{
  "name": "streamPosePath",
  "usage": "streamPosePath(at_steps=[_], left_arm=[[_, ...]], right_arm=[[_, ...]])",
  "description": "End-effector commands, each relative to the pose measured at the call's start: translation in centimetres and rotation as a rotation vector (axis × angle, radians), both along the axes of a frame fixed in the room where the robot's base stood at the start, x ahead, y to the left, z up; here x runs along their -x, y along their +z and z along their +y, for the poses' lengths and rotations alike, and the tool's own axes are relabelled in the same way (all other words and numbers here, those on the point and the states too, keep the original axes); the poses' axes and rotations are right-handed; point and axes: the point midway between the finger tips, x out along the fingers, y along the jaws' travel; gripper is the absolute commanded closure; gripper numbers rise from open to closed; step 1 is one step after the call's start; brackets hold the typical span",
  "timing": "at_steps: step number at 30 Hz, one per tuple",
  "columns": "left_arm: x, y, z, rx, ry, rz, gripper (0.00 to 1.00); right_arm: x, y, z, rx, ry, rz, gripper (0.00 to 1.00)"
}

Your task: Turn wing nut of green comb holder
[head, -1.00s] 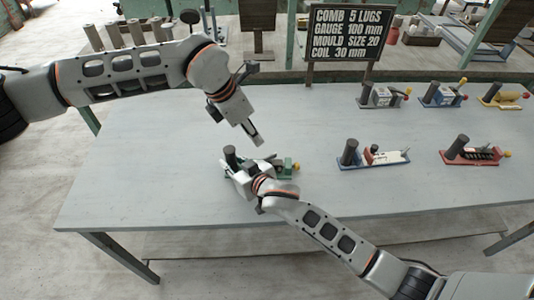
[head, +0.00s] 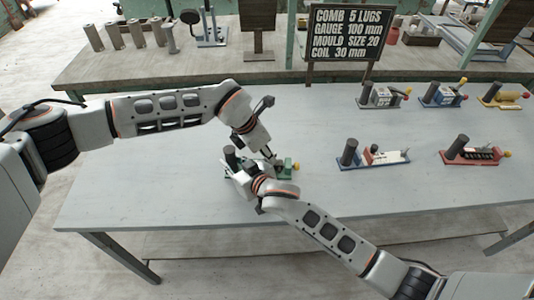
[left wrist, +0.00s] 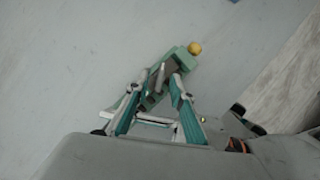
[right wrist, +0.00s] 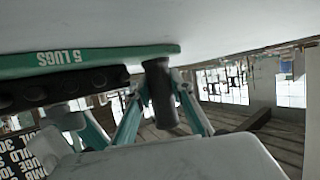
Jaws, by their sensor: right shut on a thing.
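The green comb holder (head: 286,172) lies on the table, partly hidden by my grippers. Its dark upright post (head: 230,155) is at its left end. My right gripper (head: 236,170) is shut on this post; the right wrist view shows the post (right wrist: 160,95) between the fingers, beside the green base (right wrist: 90,60) marked 5 LUGS. My left gripper (head: 273,160) is over the holder from above. In the left wrist view its fingers (left wrist: 155,100) are apart, with the holder's green body (left wrist: 178,62) beyond them. A grey upright piece (left wrist: 158,76), perhaps the wing nut, shows between the fingertips; contact is unclear.
Other comb holders stand on the right of the table: a blue-based one (head: 372,160), a red one (head: 472,153), and more behind. A sign (head: 345,33) reads COMB 5 LUGS. The table's left part (head: 140,185) is clear.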

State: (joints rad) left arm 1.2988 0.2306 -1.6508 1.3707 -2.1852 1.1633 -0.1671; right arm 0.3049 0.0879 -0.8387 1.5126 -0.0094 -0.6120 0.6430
Motion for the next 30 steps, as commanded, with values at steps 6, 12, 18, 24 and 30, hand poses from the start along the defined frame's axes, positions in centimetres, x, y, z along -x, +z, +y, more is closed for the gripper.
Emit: streamPosePath(at_steps=[6, 12, 18, 24, 30], left_arm=[[-0.08, -0.21, -0.03, 0.000, 0.000, -0.001, 0.77], [-0.06, -0.19, -0.04, 0.000, 0.001, 0.000, 1.00], [-0.06, -0.18, -0.02, -0.001, 0.000, 0.001, 1.00], [-0.12, -0.18, 0.03, -0.002, -0.028, 0.000, 1.00], [-0.23, -0.21, 0.12, -0.003, -0.122, 0.002, 1.00]], right_arm=[[-0.01, -0.04, -0.04, 0.001, -0.001, 0.001, 1.00], [-0.01, -0.04, -0.04, 0.001, -0.001, 0.001, 1.00], [-0.01, -0.04, -0.04, 0.001, -0.001, 0.001, 1.00], [-0.02, -0.04, -0.05, 0.001, -0.001, 0.001, 1.00], [-0.01, -0.05, -0.05, 0.002, -0.001, 0.000, 1.00]])
